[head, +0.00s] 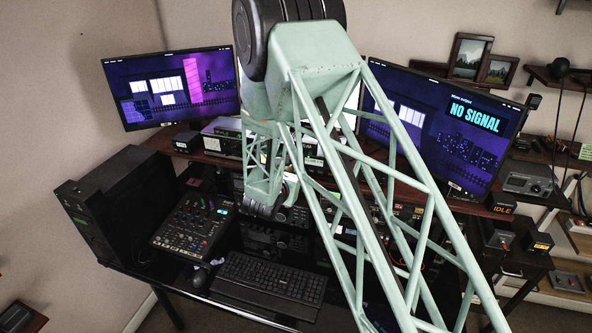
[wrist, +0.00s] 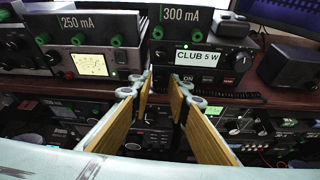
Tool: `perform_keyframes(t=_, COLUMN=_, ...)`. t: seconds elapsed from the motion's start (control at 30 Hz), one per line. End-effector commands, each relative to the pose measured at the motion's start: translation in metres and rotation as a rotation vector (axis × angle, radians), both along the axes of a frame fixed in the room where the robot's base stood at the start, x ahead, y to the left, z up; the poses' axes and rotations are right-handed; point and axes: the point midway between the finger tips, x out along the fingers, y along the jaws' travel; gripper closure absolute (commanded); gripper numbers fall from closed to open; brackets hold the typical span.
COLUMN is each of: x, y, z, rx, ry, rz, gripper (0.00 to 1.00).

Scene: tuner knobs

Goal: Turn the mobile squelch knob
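My gripper (wrist: 162,88) shows in the wrist view with two grey fingers lined with wood-coloured pads. A gap separates the fingertips and nothing is seen between them. Just beyond the tips is a black radio (wrist: 225,75) with a bright "CLUB 5 W" display (wrist: 197,57). It has a large dark knob (wrist: 243,60) right of the display and smaller controls left of it, near the fingertips. No knob label is readable, so I cannot tell which is the mobile squelch knob. In the head view my arm hides much of the equipment, and the fingers cannot be made out.
A meter box marked "250 mA" (wrist: 82,24) and one marked "300 mA" (wrist: 180,14) stand in the wrist view. A speaker (wrist: 288,68) is at right. A keyboard (head: 270,283), mixer (head: 193,223) and two monitors (head: 170,87) (head: 445,125) crowd the desk.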

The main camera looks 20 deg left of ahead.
Motion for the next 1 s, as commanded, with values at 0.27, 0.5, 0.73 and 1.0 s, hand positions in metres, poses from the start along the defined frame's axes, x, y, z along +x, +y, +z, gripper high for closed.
perform_keyframes(t=0.27, x=0.018, y=0.002, z=-0.007, rx=0.0, ry=-0.001, rz=0.001, gripper=0.83)
perform_keyframes(t=0.5, x=0.022, y=0.003, z=-0.008, rx=0.0, ry=-0.001, rz=0.001, gripper=0.83)
perform_keyframes(t=0.73, x=0.022, y=0.002, z=-0.008, rx=0.0, ry=-0.001, rz=0.001, gripper=0.85)
perform_keyframes(t=1.0, x=0.022, y=0.002, z=-0.009, rx=0.0, ry=-0.001, rz=0.001, gripper=0.99)
